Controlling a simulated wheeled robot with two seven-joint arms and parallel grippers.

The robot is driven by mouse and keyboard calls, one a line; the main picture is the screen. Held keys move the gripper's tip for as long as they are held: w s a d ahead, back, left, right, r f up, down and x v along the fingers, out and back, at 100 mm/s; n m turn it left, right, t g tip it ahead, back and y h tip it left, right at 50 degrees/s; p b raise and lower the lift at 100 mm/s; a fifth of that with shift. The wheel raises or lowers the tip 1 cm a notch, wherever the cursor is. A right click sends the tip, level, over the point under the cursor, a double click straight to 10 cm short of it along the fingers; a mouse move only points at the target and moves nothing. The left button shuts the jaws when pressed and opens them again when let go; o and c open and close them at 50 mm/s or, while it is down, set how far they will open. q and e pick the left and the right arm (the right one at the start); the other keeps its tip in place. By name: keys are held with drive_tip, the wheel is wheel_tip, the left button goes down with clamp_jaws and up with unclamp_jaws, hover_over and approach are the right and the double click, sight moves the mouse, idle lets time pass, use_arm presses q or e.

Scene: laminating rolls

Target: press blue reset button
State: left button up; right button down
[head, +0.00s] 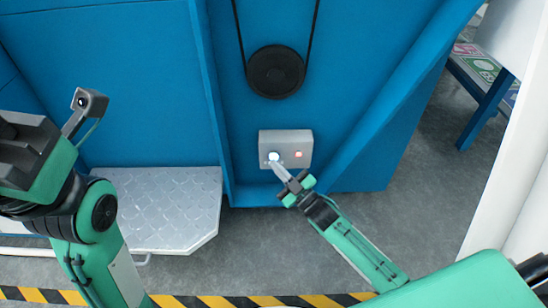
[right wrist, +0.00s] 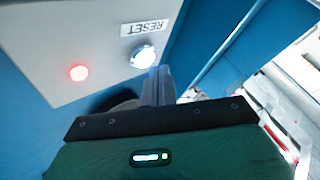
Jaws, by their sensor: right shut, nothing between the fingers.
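The reset button (head: 273,156) is a round, bluish-white glowing button on the left of a grey control box (head: 286,137). In the right wrist view the button (right wrist: 143,57) sits beside a RESET label (right wrist: 145,28) that appears upside down. My right gripper (head: 279,168) is shut and empty, with its fingertips at the lower edge of the button. In the right wrist view the fingertips (right wrist: 159,75) are close beside the button; I cannot tell whether they touch it. My left arm is at the left, but its gripper fingers do not show.
A red light (head: 298,154) glows on the same box, right of the button. The box is on a blue machine wall (head: 130,80), below a black pulley (head: 276,72) with a belt. A metal tread-plate step (head: 165,205) stands at lower left.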

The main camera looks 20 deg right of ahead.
drive_tip(key=shift+w+d, duration=0.2)
drive_tip(key=shift+w, duration=0.4)
idle(0.6)
drive_tip(key=shift+s, duration=0.1)
drive_tip(key=shift+s+a+p, duration=0.25)
drive_tip(key=shift+s+p, duration=0.35)
drive_tip(key=shift+s, duration=0.15)
drive_tip(key=s+p, duration=0.1)
drive_tip(key=s, duration=0.1)
drive_tip(key=s+a+p, duration=0.1)
drive_tip(key=s, duration=0.1)
drive_tip(key=shift+s+a+p, duration=0.2)
drive_tip(key=shift+s+p, duration=0.15)
drive_tip(key=shift+s, duration=0.05)
idle(0.7)
